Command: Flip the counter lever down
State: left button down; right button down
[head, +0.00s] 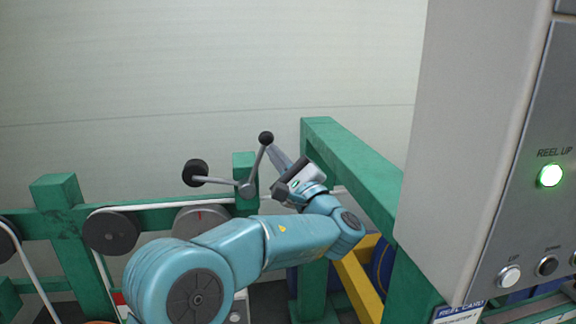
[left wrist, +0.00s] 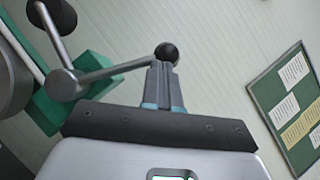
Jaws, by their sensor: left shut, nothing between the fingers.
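The counter lever (head: 257,164) is a grey rod that rises from a round hub (head: 247,188), tilted slightly right, with a black ball on its top end. A second grey rod runs left from the hub to a larger black knob (head: 195,172). My left gripper (head: 275,154) is shut and empty, close beside the ball on its right. In the left wrist view the shut fingertips (left wrist: 163,72) overlap the lower part of the black ball (left wrist: 167,53); I cannot tell whether they touch it. The rod (left wrist: 115,70) runs left to the hub. My right gripper is not in view.
A green frame (head: 350,165) stands just right of my left gripper. A grey control cabinet (head: 465,130) with a lit green REEL UP lamp (head: 550,176) fills the right side. Pulleys (head: 111,231) and a white strand lie at lower left. The space above the lever is clear.

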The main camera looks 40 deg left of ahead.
pick_arm(q)
jog(key=shift+s+a+r+n+g+h+b, duration=0.3)
jog(key=shift+s+a+r+n+g, duration=0.2)
jog(key=shift+s+a+n, duration=0.3)
jog(key=shift+s+a+r+n+g+h+b, duration=0.2)
jog(key=shift+s+a+r+n+g+b, duration=0.25)
jog(key=shift+n, duration=0.55)
jog(key=shift+s, duration=0.15)
jog(key=shift+f, duration=0.15)
jog(key=shift+d+f, duration=0.25)
jog(key=shift+d, duration=0.05)
send_near(261, 153)
jog(key=shift+s+r, duration=0.95)
jog(key=shift+r, duration=0.3)
jog(key=shift+a, duration=0.35)
